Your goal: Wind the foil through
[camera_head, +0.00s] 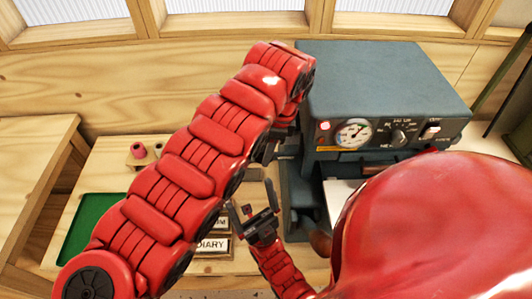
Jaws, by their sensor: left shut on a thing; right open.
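A blue-grey machine (385,85) with a gauge, a knob and a switch stands at the back right. My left gripper (272,150) is at the machine's left front side, partly hidden behind its own red arm. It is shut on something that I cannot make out. My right gripper (252,202) is open below it, fingers pointing up, left of the machine's lower part. No foil strip can be clearly made out. A small dark red roll (139,151) sits on a wooden block at the left.
A label reading DIARY (212,246) lies on the bench below my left arm, with another partly hidden above it. A green tray or mat (90,228) is at the left. My large red arm link covers the lower right.

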